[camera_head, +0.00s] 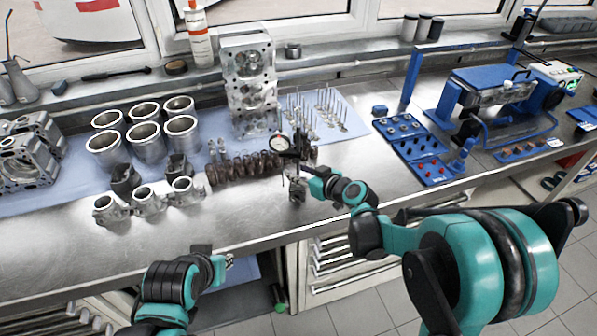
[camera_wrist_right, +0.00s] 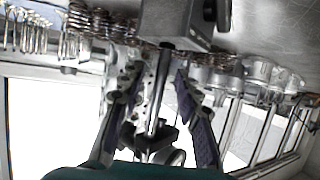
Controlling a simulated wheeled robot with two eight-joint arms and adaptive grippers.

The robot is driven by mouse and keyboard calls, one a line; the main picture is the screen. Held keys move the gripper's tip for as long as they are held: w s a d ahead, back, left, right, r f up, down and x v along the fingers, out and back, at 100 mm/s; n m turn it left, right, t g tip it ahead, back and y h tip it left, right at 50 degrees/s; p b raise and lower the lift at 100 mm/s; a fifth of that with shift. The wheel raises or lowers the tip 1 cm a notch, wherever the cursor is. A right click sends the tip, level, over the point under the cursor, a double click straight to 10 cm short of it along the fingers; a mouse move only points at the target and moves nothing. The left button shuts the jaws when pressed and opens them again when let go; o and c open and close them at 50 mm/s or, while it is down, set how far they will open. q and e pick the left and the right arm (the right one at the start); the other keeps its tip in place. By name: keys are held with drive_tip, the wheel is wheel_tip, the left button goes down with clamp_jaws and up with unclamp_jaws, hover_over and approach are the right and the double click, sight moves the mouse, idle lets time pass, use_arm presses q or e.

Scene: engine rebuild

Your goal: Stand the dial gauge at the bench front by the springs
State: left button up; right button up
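The dial gauge (camera_head: 281,143) has a round white face on a stand with a dark block base (camera_head: 297,190). It stands upright near the bench's front edge, by the right end of the row of dark coil springs (camera_head: 240,168). In the right wrist view its grey block base (camera_wrist_right: 180,22) and metal post (camera_wrist_right: 163,85) show. My right gripper (camera_head: 301,168) is at the stand. Its two fingers (camera_wrist_right: 158,78) are either side of the post with gaps, so it looks open. My left gripper (camera_head: 226,262) is low in front of the bench; its fingers are too small to read.
Pistons (camera_head: 145,200) stand left of the springs, with cylinder liners (camera_head: 145,140) behind them. Valves (camera_head: 320,110) and a tall engine head (camera_head: 250,80) are behind the gauge. Blue trays (camera_head: 425,165) lie to the right. Bare bench lies between gauge and trays.

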drive_tip(key=v, duration=1.2)
drive_tip(key=s+d+f+m+g+h, duration=0.1)
drive_tip(key=s+d+f+m+h, duration=0.1)
drive_tip(key=s, duration=0.8)
drive_tip(key=s+d+f+m+g+h, duration=0.2)
drive_tip(key=s+d+m+h, duration=0.3)
drive_tip(key=s+d, duration=0.3)
drive_tip(key=shift+s+d+m+h, duration=0.35)
drive_tip(key=shift+s+h, duration=0.25)
drive_tip(key=shift+s, duration=0.3)
drive_tip(key=shift+f, duration=0.1)
